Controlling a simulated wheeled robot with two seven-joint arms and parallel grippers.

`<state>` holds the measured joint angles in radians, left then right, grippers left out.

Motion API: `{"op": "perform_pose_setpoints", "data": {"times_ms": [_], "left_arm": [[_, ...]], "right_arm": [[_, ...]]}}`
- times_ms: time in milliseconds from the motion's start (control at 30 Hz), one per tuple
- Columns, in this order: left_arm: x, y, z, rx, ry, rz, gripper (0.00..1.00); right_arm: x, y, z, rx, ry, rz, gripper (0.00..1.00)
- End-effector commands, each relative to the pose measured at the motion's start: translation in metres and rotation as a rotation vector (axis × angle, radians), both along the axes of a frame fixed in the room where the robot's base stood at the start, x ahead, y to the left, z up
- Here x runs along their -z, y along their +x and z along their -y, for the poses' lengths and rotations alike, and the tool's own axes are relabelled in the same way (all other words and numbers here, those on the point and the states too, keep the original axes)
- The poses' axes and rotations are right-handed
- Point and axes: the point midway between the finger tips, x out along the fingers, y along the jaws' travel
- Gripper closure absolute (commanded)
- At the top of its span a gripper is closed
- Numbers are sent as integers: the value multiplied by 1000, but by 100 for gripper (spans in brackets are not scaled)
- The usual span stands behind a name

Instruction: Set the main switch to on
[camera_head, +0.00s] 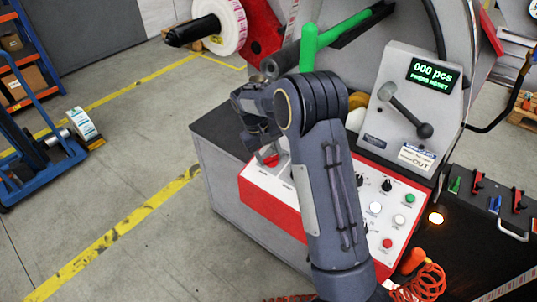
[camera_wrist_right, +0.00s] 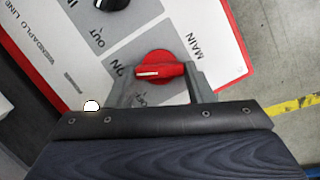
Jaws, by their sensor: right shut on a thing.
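The main switch (camera_wrist_right: 158,63) is a round red knob with a raised grip bar, on a grey field marked MAIN in the right wrist view. The white mark on its bar points left in that view, near the ON lettering (camera_wrist_right: 116,68). The lower lettering is partly hidden by a finger. My right gripper (camera_wrist_right: 160,78) is shut on the switch, one finger on each side of the knob. In the head view my right gripper (camera_head: 269,157) reaches down to the left end of the red-edged control panel (camera_head: 262,187). My left gripper is not in view.
A black knob (camera_wrist_right: 111,3) sits beside the switch on the panel. Further right are a green button (camera_head: 409,198) and a red button (camera_head: 387,243). A grey counter box (camera_head: 408,105) with a black-ball lever stands behind. Open floor lies left.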

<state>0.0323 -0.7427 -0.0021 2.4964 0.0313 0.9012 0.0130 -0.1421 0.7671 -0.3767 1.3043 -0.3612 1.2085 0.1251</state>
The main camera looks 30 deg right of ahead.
Motion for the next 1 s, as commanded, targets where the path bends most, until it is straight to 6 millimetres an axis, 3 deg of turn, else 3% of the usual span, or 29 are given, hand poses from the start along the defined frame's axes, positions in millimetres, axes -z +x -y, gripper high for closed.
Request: {"op": "perform_pose_setpoints", "data": {"times_ms": [700, 733, 900, 1000], "left_arm": [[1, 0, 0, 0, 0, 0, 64], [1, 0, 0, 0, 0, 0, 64], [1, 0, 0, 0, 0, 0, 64], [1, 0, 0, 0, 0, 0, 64]], "right_arm": [[-1, 1, 1, 81, 9, 24, 75], [-1, 1, 1, 81, 9, 24, 51], [-1, 0, 1, 80, 8, 23, 31], [-1, 0, 1, 79, 9, 23, 31]]}}
